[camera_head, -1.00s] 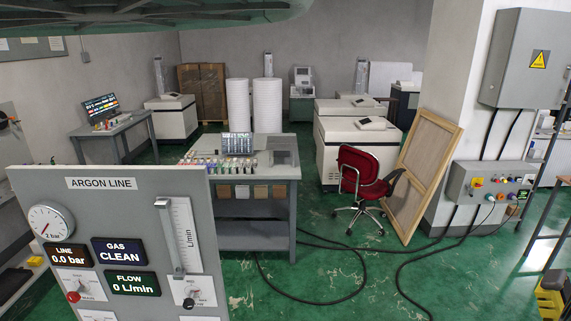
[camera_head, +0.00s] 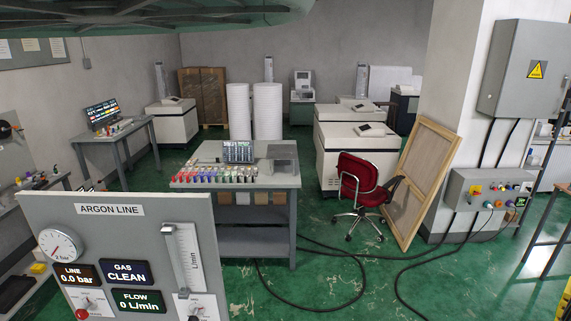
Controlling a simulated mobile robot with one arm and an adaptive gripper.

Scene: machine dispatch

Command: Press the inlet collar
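The inlet collar cannot be made out in this view. A grey upright panel labelled ARGON LINE (camera_head: 150,213) stands at the lower left. It carries a round pressure gauge (camera_head: 60,245), a clear flow tube marked L/min (camera_head: 184,258), and displays reading LINE 0.0 bar (camera_head: 77,275), GAS CLEAN (camera_head: 126,272) and FLOW 0 L/min (camera_head: 138,300). A red knob (camera_head: 83,313) and a dark knob (camera_head: 194,318) sit at the bottom edge, where the panel is cut off. My gripper is not in view.
A grey bench (camera_head: 240,181) with a row of coloured items stands behind the panel. A red chair (camera_head: 360,184), a leaning wooden-framed board (camera_head: 420,182) and a wall control box (camera_head: 487,189) are to the right. Black cables (camera_head: 325,309) cross the green floor.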

